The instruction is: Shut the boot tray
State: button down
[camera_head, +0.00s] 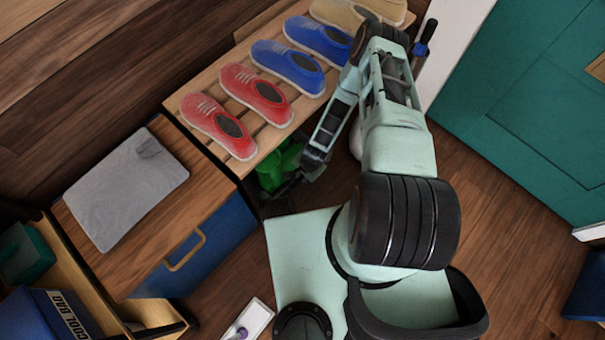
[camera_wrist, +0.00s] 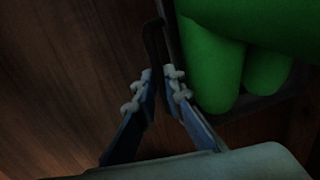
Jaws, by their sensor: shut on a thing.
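The boot tray (camera_wrist: 245,104) is a dark, shallow tray at the lower level of the shoe bench. It is partly pulled out, and bright green boots (camera_wrist: 215,65) in it show beyond the bench edge. The green boots also show in the head view (camera_head: 272,172). A dark bar-like handle (camera_wrist: 153,38) runs along the tray's outer side in the wrist view. My gripper (camera_wrist: 163,88) has its two fingers closed around the near end of this handle. In the head view my gripper (camera_head: 303,172) is beside the boots, and my arm hides part of the tray.
The slatted bench (camera_head: 255,125) carries red, blue and tan shoes. To its left a wooden-topped blue cabinet (camera_head: 205,245) bears a grey folded item (camera_head: 125,190). A teal door (camera_head: 530,100) stands at the right. Wooden floor (camera_head: 490,200) is open right of my arm.

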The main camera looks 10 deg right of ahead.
jog(key=shift+w+a, duration=0.2)
jog(key=shift+w, duration=0.15)
jog(key=c, duration=2)
grip_release()
jog(key=shift+s, duration=0.1)
notch_tip(320, 180, up, 10)
jog(key=shift+r, duration=0.1)
